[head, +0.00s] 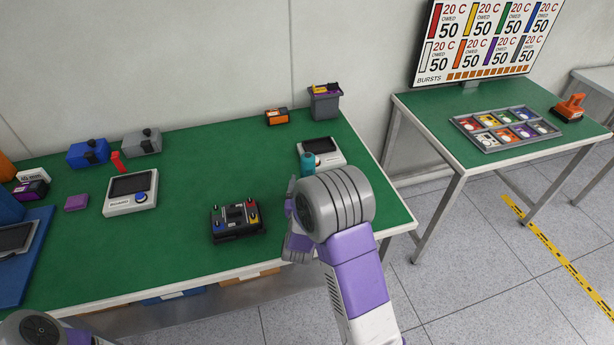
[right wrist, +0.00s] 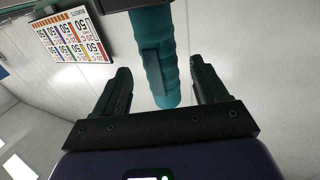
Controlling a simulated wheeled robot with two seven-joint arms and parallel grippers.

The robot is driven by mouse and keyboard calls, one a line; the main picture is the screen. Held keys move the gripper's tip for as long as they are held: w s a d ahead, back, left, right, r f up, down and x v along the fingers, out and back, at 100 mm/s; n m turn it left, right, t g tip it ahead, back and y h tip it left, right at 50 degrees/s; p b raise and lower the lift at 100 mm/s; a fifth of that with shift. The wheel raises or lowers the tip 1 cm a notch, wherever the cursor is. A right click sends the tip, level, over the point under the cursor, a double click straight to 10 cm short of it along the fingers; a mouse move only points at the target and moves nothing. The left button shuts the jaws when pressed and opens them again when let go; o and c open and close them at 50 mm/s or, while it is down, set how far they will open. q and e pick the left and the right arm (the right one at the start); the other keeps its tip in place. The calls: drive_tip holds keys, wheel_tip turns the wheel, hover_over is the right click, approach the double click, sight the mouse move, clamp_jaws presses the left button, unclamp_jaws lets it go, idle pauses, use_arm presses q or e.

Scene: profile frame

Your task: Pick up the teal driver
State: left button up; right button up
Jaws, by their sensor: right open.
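The teal driver (head: 307,164) shows in the head view near the right end of the green table, partly hidden by my right wrist. In the right wrist view its ribbed teal handle (right wrist: 153,45) reaches down between the two black fingers of my right gripper (right wrist: 161,85). The gripper is open, with a gap on each side of the handle. My left gripper is out of view; only part of my left arm shows at the bottom left.
A white device (head: 326,150) lies just behind the driver. A black tray of small coloured parts (head: 237,237) sits to the left, and a grey bin (head: 324,102) stands at the back. The second table (head: 440,135) is across a floor gap.

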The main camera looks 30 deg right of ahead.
sight(308, 174)
drive_tip(key=x, duration=0.4)
drive_tip(key=shift+w+f, duration=0.1)
clamp_jaws()
